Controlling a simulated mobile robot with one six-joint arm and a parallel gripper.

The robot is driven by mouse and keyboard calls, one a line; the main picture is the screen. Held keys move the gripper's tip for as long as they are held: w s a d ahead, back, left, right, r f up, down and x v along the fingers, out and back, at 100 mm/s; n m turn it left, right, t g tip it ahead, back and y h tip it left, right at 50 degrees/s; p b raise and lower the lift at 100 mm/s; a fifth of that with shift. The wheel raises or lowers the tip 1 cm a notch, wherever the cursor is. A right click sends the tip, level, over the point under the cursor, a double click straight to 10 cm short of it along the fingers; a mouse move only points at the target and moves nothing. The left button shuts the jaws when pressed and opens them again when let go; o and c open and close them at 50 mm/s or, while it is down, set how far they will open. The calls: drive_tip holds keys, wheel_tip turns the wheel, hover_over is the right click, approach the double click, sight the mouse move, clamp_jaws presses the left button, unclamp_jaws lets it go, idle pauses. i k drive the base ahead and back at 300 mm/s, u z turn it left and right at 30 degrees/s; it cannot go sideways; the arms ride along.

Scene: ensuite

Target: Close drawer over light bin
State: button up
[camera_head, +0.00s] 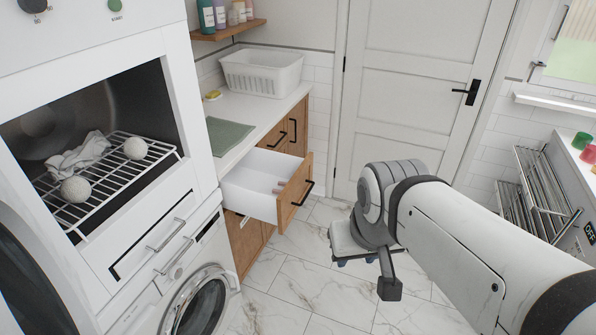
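An open drawer with a wooden front (295,193) and white inner walls juts out from the wooden cabinet under the counter. A black handle (303,193) is on its front. Some small pale items (279,187) lie inside it. Wooden cabinet fronts (244,245) are below it, partly hidden by the drawer; I cannot make out a light bin there. My gripper (389,288) hangs at the end of my arm, to the right of the drawer and apart from it. Only one dark finger-like part shows clearly, so its opening cannot be told.
The counter (255,133) holds a green cloth (228,135) and a white basket (261,72). A washer (195,300) and an open dryer (95,140) stand at the left. A shut door (415,70) is behind. A metal rack (535,195) is at the right. Marble floor lies clear before the drawer.

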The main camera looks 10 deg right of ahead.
sight(259, 181)
drive_tip(key=u, duration=0.05)
drive_tip(key=i, duration=1)
drive_tip(key=z, duration=0.05)
